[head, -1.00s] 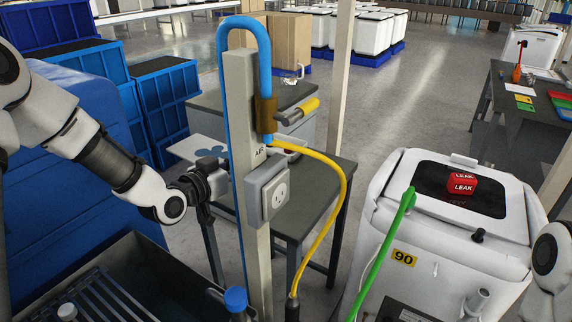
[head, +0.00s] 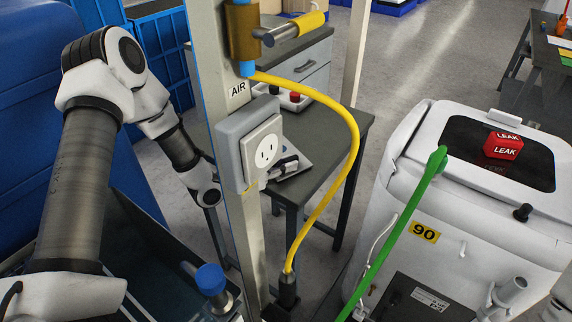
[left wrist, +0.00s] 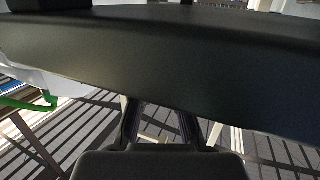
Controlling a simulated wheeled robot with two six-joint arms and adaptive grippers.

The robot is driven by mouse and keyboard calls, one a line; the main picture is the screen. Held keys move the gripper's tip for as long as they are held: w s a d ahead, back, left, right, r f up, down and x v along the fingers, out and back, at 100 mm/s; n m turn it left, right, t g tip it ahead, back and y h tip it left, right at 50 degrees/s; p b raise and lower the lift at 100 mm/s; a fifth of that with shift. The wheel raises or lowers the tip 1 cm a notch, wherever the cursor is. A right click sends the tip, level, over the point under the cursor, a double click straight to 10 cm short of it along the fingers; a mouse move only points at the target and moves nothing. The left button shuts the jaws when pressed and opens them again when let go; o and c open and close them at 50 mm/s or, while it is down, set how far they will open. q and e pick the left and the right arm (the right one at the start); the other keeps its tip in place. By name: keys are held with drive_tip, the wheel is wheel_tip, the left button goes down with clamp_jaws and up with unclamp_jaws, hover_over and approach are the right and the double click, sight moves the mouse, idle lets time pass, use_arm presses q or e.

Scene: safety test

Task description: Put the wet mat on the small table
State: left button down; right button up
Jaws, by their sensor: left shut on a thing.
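The small table (head: 338,128) has a dark grey top and stands behind the post. My left gripper (head: 286,167) shows just right of the post, low over the table's near left part, and is shut on the wet mat. Only a pale strip of the mat (head: 302,160) shows beside the jaws; the post and socket box hide the rest. I cannot tell whether the mat touches the tabletop. In the left wrist view the fingers (left wrist: 160,125) reach under a broad dark surface, and what they hold is hidden. My right gripper is out of view.
A pale post with a socket box (head: 250,150) and a yellow hose (head: 350,150) stand in front of the table. A tray (head: 290,98) with small items is at its back. A white bin (head: 450,200) with a red LEAK block (head: 503,146) stands right.

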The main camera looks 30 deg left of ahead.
use_arm(q)
drive_tip(key=shift+f, duration=0.25)
drive_tip(key=shift+r, duration=0.1)
drive_tip(key=shift+s, duration=0.1)
drive_tip(key=c, duration=1.2)
unclamp_jaws()
drive_tip(key=shift+f, duration=0.2)
drive_tip(key=shift+r, duration=0.1)
drive_tip(key=shift+r, duration=0.2)
drive_tip(key=p+v, duration=0.4)
drive_tip(key=v, duration=0.8)
drive_tip(key=shift+f, duration=0.2)
